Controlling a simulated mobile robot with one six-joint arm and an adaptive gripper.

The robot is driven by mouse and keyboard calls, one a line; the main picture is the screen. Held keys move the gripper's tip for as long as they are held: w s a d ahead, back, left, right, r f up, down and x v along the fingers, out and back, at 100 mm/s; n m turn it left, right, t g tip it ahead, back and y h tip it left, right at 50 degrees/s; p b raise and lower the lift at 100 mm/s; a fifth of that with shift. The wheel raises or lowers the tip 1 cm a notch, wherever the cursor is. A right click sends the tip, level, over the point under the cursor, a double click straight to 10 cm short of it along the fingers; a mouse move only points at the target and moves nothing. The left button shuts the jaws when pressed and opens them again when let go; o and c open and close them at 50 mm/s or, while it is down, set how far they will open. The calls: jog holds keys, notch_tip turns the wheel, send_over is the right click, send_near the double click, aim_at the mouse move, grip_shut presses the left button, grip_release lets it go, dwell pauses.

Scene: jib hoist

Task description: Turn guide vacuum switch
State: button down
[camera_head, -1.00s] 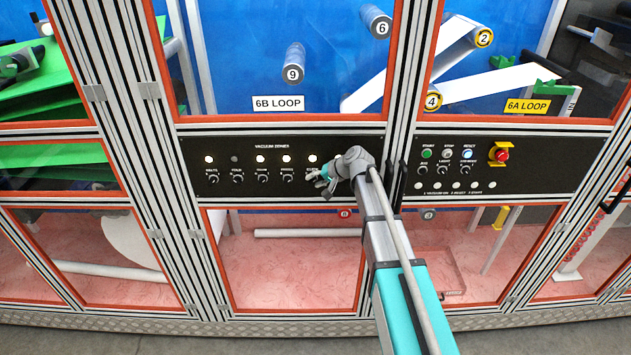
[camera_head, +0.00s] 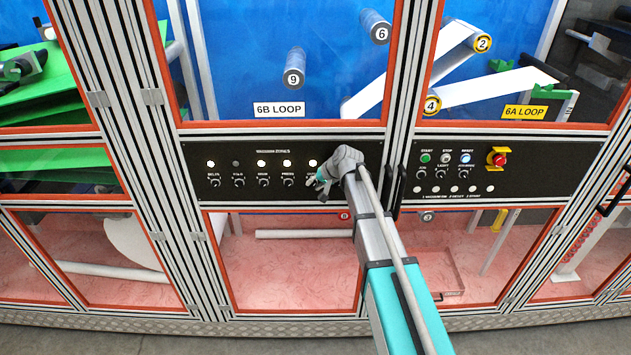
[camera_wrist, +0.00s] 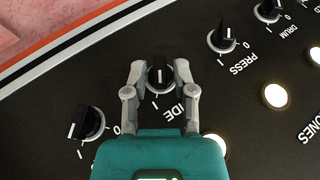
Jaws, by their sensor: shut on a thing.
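The guide vacuum switch (camera_wrist: 160,76) is a round black knob on the black panel. In the wrist view it sits between the two grey fingertips of my gripper (camera_wrist: 160,72), which are shut on it from both sides. The white mark on the knob points toward the top of that view. Its label shows only "IDE"; the rest is hidden by a finger. A lit lamp (camera_wrist: 214,143) beside it is partly covered by my gripper's body. In the head view my gripper (camera_head: 322,181) is at the right end of the vacuum zones row and hides the switch.
The press switch (camera_wrist: 227,37) and drum switch (camera_wrist: 268,9) are on one side, and another black knob (camera_wrist: 86,123) is on the other. In the head view a black door handle (camera_head: 398,185) and the red emergency stop (camera_head: 500,158) are to the right.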

jog(key=n+h, duration=0.1)
jog(key=h, duration=0.3)
jog(key=a+h, duration=0.1)
jog(key=h, duration=0.3)
jog(key=n+h, duration=0.1)
jog(key=h, duration=0.3)
jog(key=shift+a+f+n+b, duration=0.25)
jog(key=shift+f+n+b, duration=0.05)
jog(key=shift+b, duration=0.1)
jog(key=shift+s+h+b, duration=0.1)
jog(key=shift+h+b, duration=0.75)
jog(key=shift+h, duration=0.05)
jog(key=shift+r+n+t+h+b, duration=0.1)
jog(key=shift+n+t+h+b, duration=0.25)
jog(key=shift+h, duration=0.15)
jog(key=shift+r, duration=0.1)
jog(key=c, duration=0.7)
grip_release()
